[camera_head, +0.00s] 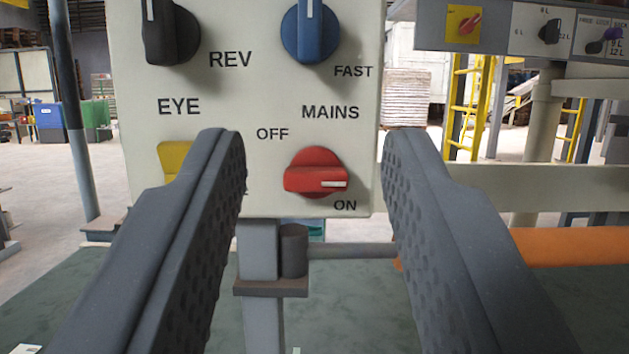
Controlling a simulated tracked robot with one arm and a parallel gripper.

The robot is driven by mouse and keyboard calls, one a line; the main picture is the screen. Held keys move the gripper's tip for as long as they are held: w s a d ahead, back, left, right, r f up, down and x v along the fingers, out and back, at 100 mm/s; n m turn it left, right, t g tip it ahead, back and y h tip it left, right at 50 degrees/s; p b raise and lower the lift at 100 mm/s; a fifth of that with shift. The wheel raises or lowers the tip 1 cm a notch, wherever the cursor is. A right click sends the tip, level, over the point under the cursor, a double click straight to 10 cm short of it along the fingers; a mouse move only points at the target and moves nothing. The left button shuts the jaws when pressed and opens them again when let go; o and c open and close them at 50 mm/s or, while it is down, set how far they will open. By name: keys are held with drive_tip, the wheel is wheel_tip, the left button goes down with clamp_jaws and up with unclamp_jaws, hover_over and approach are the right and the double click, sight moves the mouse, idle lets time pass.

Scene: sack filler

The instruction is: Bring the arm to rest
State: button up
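My gripper (312,165) is open, with its two dark grey textured fingers wide apart and nothing between them. A cream control panel (255,105) stands ahead of the fingers. Its red MAINS knob (316,174) shows in the gap between the fingers, with its white mark toward the right near ON. A blue knob (311,30) is above, near FAST, its mark pointing up. A black knob (170,32) is at the upper left near REV. A yellow part (173,160) on the panel is partly hidden by the left finger. I cannot tell whether the fingertips touch the panel.
A grey post (262,235) carries the panel. A second panel (520,30) with knobs is at the upper right. A yellow ladder (469,100) and an orange bar (575,246) are on the right. A thin dark post (72,110) stands at left. Open floor lies beyond.

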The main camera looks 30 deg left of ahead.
drive_tip(key=shift+r, duration=0.1)
drive_tip(key=d+r+m+h+p, duration=0.1)
drive_tip(key=d+r+h, duration=0.3)
drive_tip(key=r, duration=0.6)
drive_tip(key=s+d+r+m+h, duration=0.1)
drive_tip(key=d+r+m+h, duration=0.2)
drive_tip(key=r, duration=0.6)
drive_tip(key=d+r+h+p, duration=0.1)
drive_tip(key=d+r+h, duration=0.35)
drive_tip(key=r, duration=0.55)
drive_tip(key=s+d+r+m+g, duration=0.1)
drive_tip(key=s+r, duration=0.4)
drive_tip(key=s, duration=0.3)
drive_tip(key=s+d+r+m+g, duration=0.1)
drive_tip(key=s+d+r, duration=0.1)
drive_tip(key=s+r, duration=0.3)
drive_tip(key=s+d+r+m+g+h, duration=0.1)
drive_tip(key=s+r, duration=0.4)
drive_tip(key=s, duration=0.6)
drive_tip(key=shift+d+p, duration=0.3)
drive_tip(key=shift+d, duration=0.35)
